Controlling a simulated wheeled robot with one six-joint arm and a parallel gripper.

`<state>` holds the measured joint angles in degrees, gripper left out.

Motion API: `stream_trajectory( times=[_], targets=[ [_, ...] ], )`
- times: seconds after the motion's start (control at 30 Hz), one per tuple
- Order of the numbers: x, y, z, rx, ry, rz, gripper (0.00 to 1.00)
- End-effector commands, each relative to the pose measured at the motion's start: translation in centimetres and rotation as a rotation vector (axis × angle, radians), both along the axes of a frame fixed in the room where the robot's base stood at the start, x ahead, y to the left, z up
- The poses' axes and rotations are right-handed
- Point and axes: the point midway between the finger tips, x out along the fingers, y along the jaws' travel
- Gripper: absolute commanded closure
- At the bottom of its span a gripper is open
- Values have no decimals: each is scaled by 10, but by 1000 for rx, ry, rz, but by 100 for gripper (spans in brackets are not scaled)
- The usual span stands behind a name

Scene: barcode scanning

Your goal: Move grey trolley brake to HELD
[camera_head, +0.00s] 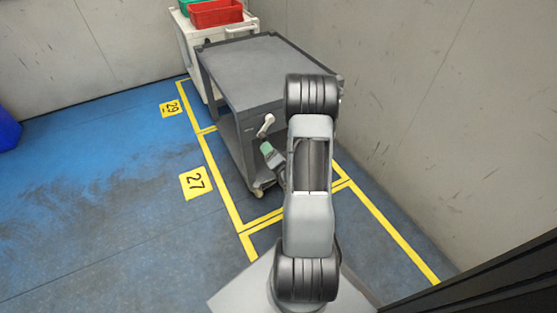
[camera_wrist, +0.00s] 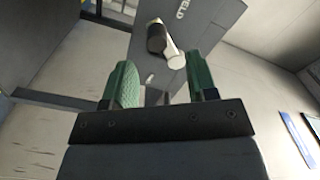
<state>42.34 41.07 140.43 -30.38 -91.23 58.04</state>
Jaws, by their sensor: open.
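The grey trolley (camera_head: 262,72) stands in a yellow-marked floor bay in the head view. Its brake lever (camera_head: 266,124) has a pale handle and sits on the trolley's near end. In the wrist view the lever (camera_wrist: 172,52) shows a dark pivot and a white handle slanting down to the right, on a grey plate (camera_wrist: 205,22). Markings on the plate are only partly legible. My gripper (camera_head: 266,147) is just below the lever in the head view. In the wrist view its green fingers (camera_wrist: 160,57) are open, with the lever seen between and beyond them. Contact is not visible.
A white trolley (camera_head: 190,45) with a red crate (camera_head: 215,13) and a green crate stands behind the grey one. A wall (camera_head: 420,110) runs along the right. Blue floor (camera_head: 95,190) is clear at the left, with signs 27 (camera_head: 195,183) and 29 (camera_head: 171,108).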

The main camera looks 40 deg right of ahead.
Motion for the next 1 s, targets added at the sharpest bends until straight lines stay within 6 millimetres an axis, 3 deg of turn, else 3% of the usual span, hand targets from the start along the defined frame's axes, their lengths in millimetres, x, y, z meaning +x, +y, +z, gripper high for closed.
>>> stream_trajectory(
  times=[0.2,0.4,1.0],
  targets=[
    [-39,7,3,6,3,-3,47],
    [-54,11,2,4,4,2,47],
    [-60,13,0,2,0,3,47]
  ],
)
